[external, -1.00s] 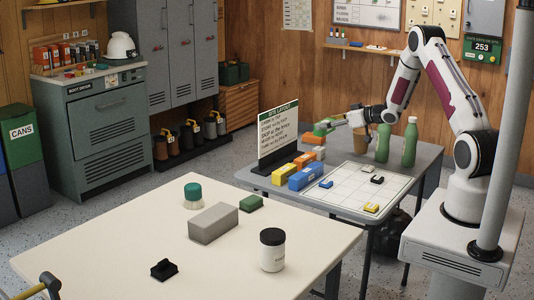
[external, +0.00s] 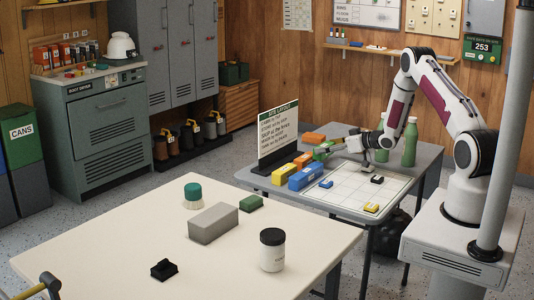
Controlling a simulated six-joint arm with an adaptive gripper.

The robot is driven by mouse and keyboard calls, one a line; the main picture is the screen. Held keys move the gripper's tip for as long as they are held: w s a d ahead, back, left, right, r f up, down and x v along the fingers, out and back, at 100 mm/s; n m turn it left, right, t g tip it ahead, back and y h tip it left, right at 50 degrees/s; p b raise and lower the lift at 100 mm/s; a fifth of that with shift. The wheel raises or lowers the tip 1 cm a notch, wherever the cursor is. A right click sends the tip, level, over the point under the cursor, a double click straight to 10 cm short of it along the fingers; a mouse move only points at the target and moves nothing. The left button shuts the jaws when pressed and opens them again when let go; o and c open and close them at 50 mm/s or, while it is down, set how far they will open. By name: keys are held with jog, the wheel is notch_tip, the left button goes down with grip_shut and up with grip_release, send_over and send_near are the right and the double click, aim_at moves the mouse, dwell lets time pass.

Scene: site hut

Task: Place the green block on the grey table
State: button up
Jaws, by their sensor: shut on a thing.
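My gripper (external: 326,149) is low over the far left part of the grey table (external: 426,158), reaching left from the wrist. It is shut on a green block (external: 320,155), partly hidden by the fingers. The block is at or just above the tabletop, beside the orange blocks; I cannot tell whether it touches the table. Another green block (external: 251,203) lies on the cream table.
Orange blocks (external: 313,138), a yellow block (external: 283,174) and a blue block (external: 306,176) crowd the grey table's left side by a sign (external: 278,135). A white grid board (external: 345,190) lies in front. Green bottles (external: 410,142) stand at the right.

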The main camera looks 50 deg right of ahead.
aim_at(327, 157)
dwell(0.4)
jog(key=shift+f, duration=1.5)
jog(key=shift+f, duration=0.1)
jog(key=o, duration=1.3)
jog(key=shift+v, duration=3.8)
jog(key=shift+w+r, duration=0.1)
jog(key=shift+r, duration=0.1)
